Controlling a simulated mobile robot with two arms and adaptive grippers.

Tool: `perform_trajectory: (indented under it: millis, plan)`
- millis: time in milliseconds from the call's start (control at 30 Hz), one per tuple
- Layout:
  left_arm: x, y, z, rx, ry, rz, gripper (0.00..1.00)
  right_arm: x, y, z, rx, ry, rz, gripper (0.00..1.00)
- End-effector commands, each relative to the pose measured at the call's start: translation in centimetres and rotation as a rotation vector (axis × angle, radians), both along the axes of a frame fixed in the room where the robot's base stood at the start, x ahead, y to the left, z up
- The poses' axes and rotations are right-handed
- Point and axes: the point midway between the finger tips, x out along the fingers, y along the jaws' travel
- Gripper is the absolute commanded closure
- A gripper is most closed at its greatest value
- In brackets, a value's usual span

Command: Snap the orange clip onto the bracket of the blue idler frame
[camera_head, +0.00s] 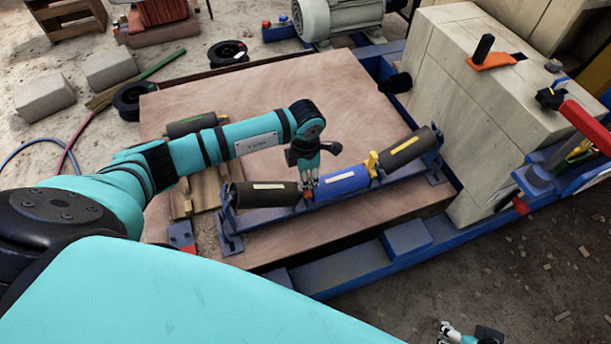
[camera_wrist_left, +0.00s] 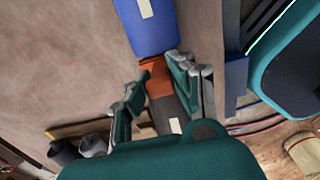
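The blue idler frame (camera_head: 268,221) lies on the wooden board and bears a dark roller at each end and a blue roller (camera_head: 342,183) between them. The orange clip (camera_head: 309,194) is at the gap between the left dark roller and the blue roller. It also shows in the left wrist view (camera_wrist_left: 157,78). My left gripper (camera_head: 309,184) points down there, its fingers on either side of the clip and seemingly touching it. The bracket under the clip is hidden, so I cannot tell whether the clip is seated. My right gripper (camera_head: 458,333) is partly visible at the bottom edge.
A yellow clip (camera_head: 372,164) sits between the blue roller and the right dark roller (camera_head: 405,150). The large pale crusher body (camera_head: 470,120) stands to the right. A spare dark roller (camera_head: 190,125) lies behind my left arm. The board (camera_head: 250,90) is clear beyond the frame.

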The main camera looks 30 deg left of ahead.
Motion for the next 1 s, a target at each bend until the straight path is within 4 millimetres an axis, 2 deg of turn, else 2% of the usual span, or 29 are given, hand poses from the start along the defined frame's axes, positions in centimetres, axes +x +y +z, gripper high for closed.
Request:
perform_trajectory:
  millis: [33,133,167,400,533,1000]
  plan:
    - [0.0,0.0,0.0,0.0,0.0,0.0,0.69,0.1,0.0,0.1,0.0,-0.001,0.0,0.6]
    - [0.0,0.0,0.0,0.001,0.001,0.0,0.56,0.1,0.0,0.1,0.0,-0.002,0.0,0.6]
    - [0.0,0.0,0.0,0.001,0.001,0.0,0.55,0.1,0.0,0.1,0.0,-0.002,0.0,0.6]
    - [0.0,0.0,0.1,0.001,0.001,0.0,0.55,0.3,0.1,0.2,0.003,-0.005,0.0,0.6]
    - [0.1,0.0,1.0,0.001,-0.002,-0.001,0.55,0.2,0.1,0.1,0.003,-0.003,0.0,0.6]
    - [0.1,0.0,10.1,0.001,-0.003,0.0,0.55,0.1,0.0,0.1,0.0,0.0,0.0,0.6]
